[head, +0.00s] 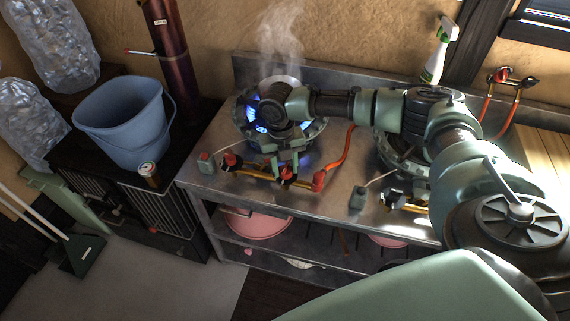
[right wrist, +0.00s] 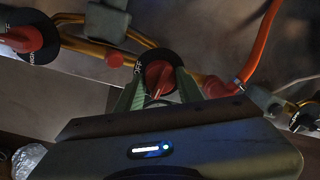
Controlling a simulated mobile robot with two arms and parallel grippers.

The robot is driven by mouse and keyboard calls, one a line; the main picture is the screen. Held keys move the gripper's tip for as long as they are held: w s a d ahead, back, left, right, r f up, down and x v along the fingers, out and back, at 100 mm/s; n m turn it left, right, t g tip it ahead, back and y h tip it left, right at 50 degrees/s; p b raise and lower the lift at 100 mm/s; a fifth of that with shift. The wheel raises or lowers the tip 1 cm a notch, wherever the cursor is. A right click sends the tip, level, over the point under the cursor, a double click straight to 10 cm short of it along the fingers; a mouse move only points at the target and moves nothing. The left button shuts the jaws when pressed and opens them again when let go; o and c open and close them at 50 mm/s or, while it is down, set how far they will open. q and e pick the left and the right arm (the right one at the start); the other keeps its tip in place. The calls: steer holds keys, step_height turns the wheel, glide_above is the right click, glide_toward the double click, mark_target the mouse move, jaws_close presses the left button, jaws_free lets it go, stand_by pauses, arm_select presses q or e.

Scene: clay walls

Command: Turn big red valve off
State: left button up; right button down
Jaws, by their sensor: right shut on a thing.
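My right arm reaches in from the right in the head view, over the stove. My right gripper (head: 288,165) is shut on a red valve knob (head: 287,173) on the brass gas pipe at the front of the left burner. In the right wrist view the green fingers of the gripper (right wrist: 160,88) stand on both sides of this red knob (right wrist: 158,74). A second red knob (head: 230,160) sits further left on the same pipe; it shows at the left in the right wrist view (right wrist: 28,38). Blue flames (head: 262,127) burn at the left burner. My left gripper is not in view.
An orange hose (head: 346,150) rises beside the held valve. A second burner (head: 400,150) lies under my arm. A spray bottle (head: 438,55) stands at the back. A blue bucket (head: 122,125) and a small can (head: 149,172) stand on the dark cabinet at left.

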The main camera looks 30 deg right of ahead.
steer(key=m+p, duration=0.3)
steer(key=shift+r, duration=0.25)
steer(key=m+p, duration=0.3)
steer(key=m, duration=0.1)
steer(key=m+p, duration=0.1)
steer(key=m, duration=0.1)
steer(key=m+p, duration=0.2)
steer(key=shift+w+f+m+g+y, duration=0.1)
steer(key=shift+m+g+y, duration=0.2)
steer(key=m+p, duration=0.2)
steer(key=m, duration=0.3)
steer(key=shift+w+d, duration=0.1)
steer(key=shift+d, duration=0.05)
steer(key=shift+m, duration=0.3)
steer(key=c, duration=0.9)
jaws_free()
steer(key=shift+f, duration=0.1)
